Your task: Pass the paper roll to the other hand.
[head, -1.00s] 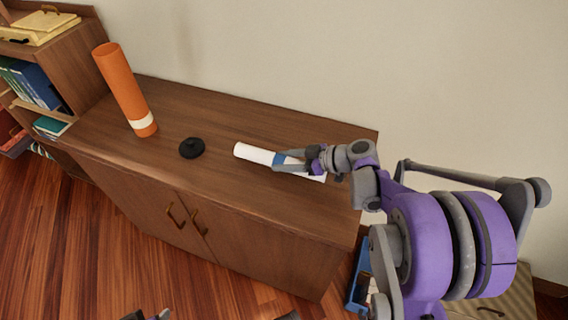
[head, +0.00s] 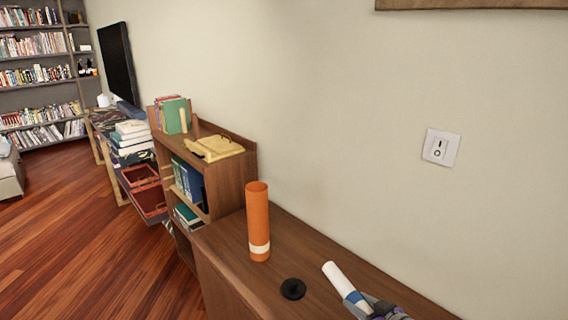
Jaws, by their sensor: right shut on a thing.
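The paper roll (head: 338,280) is white with a blue band, at the lower right of the head view over the wooden cabinet top. My right gripper (head: 366,306) is shut on the roll around its blue band, and the roll's white end sticks out toward the upper left. The lower part of the roll and most of my right arm are hidden or cut off by the frame's bottom edge. I cannot tell whether the roll touches the cabinet top. My left gripper is not in view.
An orange tube (head: 258,222) with a pale band stands upright on the cabinet top (head: 318,254). A black round lid (head: 293,288) lies between it and the roll. A small bookshelf (head: 230,178) adjoins at left; a wall switch (head: 441,147) is at right. Wooden floor is open at left.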

